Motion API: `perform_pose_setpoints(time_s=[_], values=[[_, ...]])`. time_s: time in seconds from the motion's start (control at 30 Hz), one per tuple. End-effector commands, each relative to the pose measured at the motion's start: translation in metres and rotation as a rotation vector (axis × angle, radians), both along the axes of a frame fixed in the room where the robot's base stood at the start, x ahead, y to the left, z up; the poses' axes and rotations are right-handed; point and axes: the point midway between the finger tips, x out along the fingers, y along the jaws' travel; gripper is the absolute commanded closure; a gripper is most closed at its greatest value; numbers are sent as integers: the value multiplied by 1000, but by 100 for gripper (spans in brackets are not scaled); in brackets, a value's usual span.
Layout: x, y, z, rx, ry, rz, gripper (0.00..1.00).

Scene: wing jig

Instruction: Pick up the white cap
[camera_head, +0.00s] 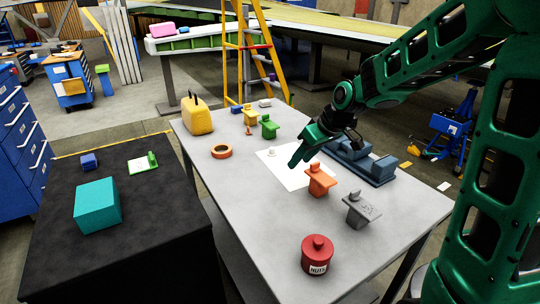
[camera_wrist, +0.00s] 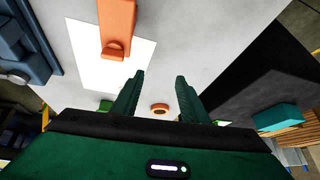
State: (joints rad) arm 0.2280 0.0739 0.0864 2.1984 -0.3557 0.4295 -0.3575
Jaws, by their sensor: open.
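A small white cap-like piece (camera_head: 272,152) lies on the white sheet (camera_head: 293,179) on the grey table. Another small white piece (camera_head: 265,103) lies at the table's far end; it is too small to tell which one is the cap. My gripper (camera_head: 296,160) is above the sheet, to the right of the nearer white piece and apart from it. In the wrist view my gripper (camera_wrist: 158,78) has its two fingers spread with nothing between them. The sheet (camera_wrist: 85,60) shows there too, but I cannot make out a white cap.
On the grey table (camera_head: 240,215) stand an orange piece (camera_head: 319,180), a grey piece (camera_head: 361,209), a red jar (camera_head: 317,256), a blue fixture (camera_head: 370,163), an orange ring (camera_head: 221,152), a green piece (camera_head: 269,127) and a yellow canister (camera_head: 197,115). The left front of the table is clear.

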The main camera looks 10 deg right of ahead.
Motion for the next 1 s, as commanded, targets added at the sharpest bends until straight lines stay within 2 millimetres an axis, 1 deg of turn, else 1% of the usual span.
perform_pose_setpoints(time_s=[0.03, 0.2, 0.3, 0.43, 0.6, 0.7, 0.8, 0.9, 1.0], values=[[19, 0, -9, 20, -11, 34, 60], [77, 2, -29, 91, -84, 155, 60], [108, 0, -41, 139, -141, 219, 60], [146, -7, -58, 201, -227, 284, 60], [189, -25, -78, 278, -358, 342, 60], [207, -37, -87, 314, -434, 360, 60], [221, -48, -93, 339, -498, 369, 60], [228, -56, -98, 355, -541, 374, 60], [233, -60, -100, 361, -566, 376, 60]])
